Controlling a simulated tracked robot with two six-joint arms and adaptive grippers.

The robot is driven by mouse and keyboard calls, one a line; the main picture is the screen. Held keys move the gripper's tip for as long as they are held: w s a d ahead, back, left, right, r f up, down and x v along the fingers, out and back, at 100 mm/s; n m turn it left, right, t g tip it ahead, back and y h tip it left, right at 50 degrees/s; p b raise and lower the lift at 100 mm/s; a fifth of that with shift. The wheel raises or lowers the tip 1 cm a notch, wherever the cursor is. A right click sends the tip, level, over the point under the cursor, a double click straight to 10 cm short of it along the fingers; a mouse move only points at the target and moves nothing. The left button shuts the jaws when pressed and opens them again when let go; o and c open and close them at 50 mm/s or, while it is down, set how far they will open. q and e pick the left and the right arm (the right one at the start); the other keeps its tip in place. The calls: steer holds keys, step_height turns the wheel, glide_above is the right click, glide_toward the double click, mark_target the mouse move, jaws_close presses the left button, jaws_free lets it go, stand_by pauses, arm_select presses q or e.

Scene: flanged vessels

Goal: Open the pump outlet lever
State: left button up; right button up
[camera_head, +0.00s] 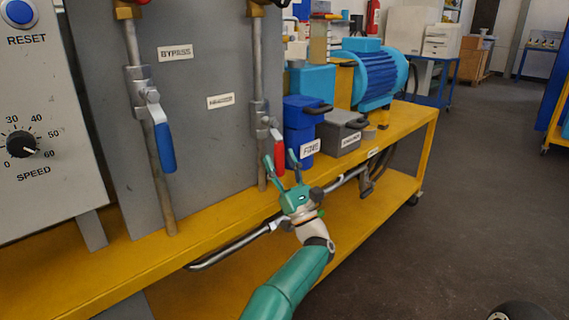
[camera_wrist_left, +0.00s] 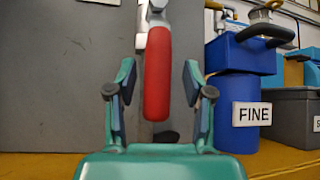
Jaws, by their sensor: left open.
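A red lever handle (camera_head: 279,157) hangs down from a valve on the right-hand vertical pipe (camera_head: 258,70), under a small blurred label (camera_head: 221,101). A blue lever handle (camera_head: 165,147) hangs on the left pipe, near a label reading BYPASS (camera_head: 175,53). My left gripper (camera_head: 281,160) is open at the red handle. In the left wrist view the red handle (camera_wrist_left: 157,72) stands upright between the two spread fingers (camera_wrist_left: 158,85), with gaps on both sides. I cannot tell which lever is the pump outlet from the blurred label. My right gripper is not in view.
A blue FINE container (camera_head: 300,124) and a grey box (camera_head: 342,132) stand right of the red handle on the yellow bench (camera_head: 405,130). A blue motor (camera_head: 378,75) sits behind them. A control panel (camera_head: 40,120) is at left. Open floor lies at right.

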arm_select(q)
steer(key=shift+f, duration=0.1)
steer(key=v, duration=1.2)
steer(key=shift+f, duration=0.1)
